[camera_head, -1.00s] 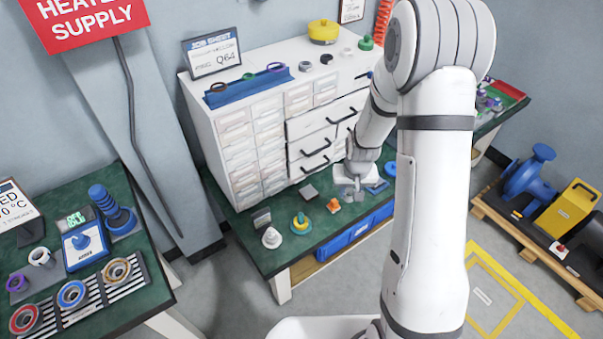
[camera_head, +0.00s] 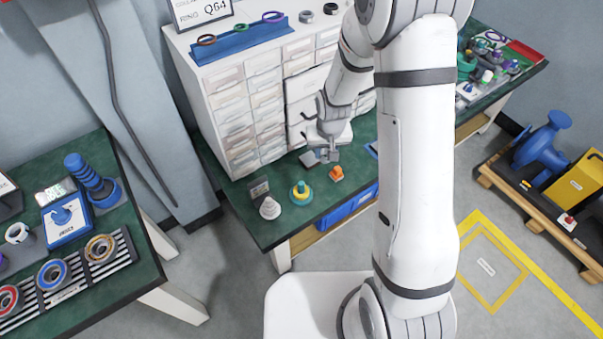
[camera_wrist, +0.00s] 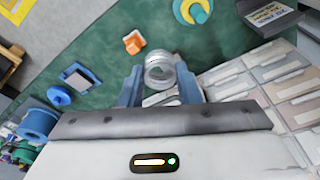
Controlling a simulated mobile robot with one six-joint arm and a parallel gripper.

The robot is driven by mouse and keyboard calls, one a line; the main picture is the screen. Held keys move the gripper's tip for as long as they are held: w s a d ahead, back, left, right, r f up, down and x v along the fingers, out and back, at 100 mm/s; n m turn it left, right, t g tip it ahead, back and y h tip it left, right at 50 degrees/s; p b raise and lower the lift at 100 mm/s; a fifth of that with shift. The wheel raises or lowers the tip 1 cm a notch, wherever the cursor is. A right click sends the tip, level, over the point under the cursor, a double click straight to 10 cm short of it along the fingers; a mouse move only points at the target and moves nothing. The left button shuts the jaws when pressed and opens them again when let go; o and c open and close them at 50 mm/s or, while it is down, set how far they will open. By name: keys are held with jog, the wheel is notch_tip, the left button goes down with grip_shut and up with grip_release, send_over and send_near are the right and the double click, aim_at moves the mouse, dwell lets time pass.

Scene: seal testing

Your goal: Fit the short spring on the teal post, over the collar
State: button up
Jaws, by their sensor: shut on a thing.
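My gripper (camera_wrist: 160,88) is shut on a silvery coiled ring, the short spring (camera_wrist: 159,68), held between its two blue fingers in the wrist view. In the head view my gripper (camera_head: 328,155) hangs over the green bench, behind the orange piece; the spring is too small to make out there. A round teal piece with a yellow part (camera_head: 301,193) stands on the bench to the left of my gripper, clear of it. It looks like the teal post, but its collar cannot be told apart. It also shows at the wrist view's top edge (camera_wrist: 192,10), partly cut off.
A small orange piece (camera_head: 336,174) and a white cone (camera_head: 270,208) stand near the bench's front edge. A dark label stand (camera_head: 259,189) is behind the cone. The white drawer cabinet (camera_head: 240,100) rises close behind. A blue bin (camera_head: 345,210) sits below the bench top.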

jog(key=shift+n, duration=0.5)
jog(key=a+f+b, duration=0.1)
jog(key=a, duration=0.1)
jog(key=s+a+f+b, duration=0.1)
jog(key=a+f, duration=0.1)
jog(key=a+f+b, duration=0.1)
jog(key=a, duration=0.2)
jog(key=shift+s+f+b, duration=0.35)
jog(key=shift+f+b, duration=0.05)
jog(key=shift+d+f+b, duration=0.1)
jog(key=shift+f+b, duration=1.4)
jog(key=shift+f, duration=0.4)
jog(key=shift+s+f+b, duration=0.15)
jog(key=shift+f+b, duration=0.25)
jog(key=shift+b, duration=0.1)
jog(key=o, duration=1.1)
jog(key=shift+c, duration=0.2)
notch_tip(320, 180, up, 7)
jog(key=p, duration=0.4)
